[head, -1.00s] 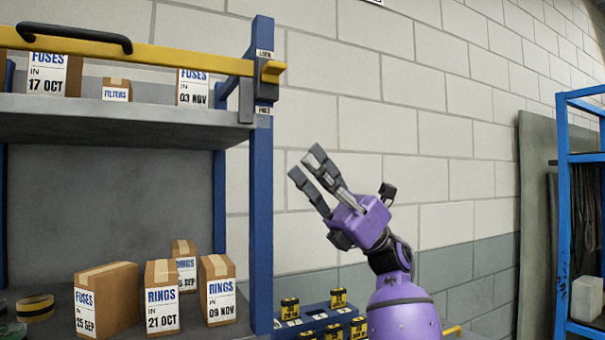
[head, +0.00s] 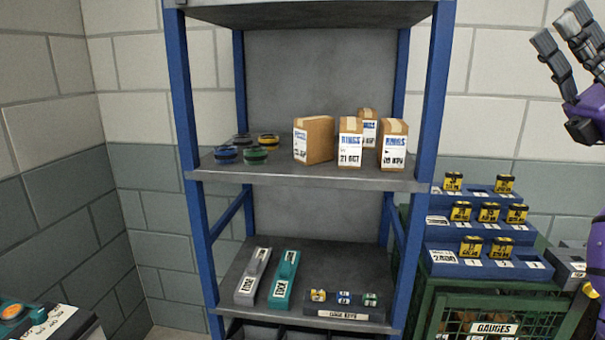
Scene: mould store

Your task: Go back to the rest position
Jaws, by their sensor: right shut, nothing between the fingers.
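My right gripper (head: 560,28) shows at the top right edge of the head view, purple with dark fingers pointing up and left. It is shut and empty. It is raised in front of the pale block wall, to the right of the blue-post shelf rack (head: 428,110), and appears to touch nothing. Most of its arm is cut off by the right picture edge. My left gripper is not in view.
The rack's middle shelf (head: 290,175) holds ring and fuse cartons (head: 350,145) and several tape-like rolls (head: 255,155). Stepped blue holders (head: 480,232) stand on a green gauges cage (head: 535,312) at right. A surface with a label (head: 52,322) cuts in at bottom left.

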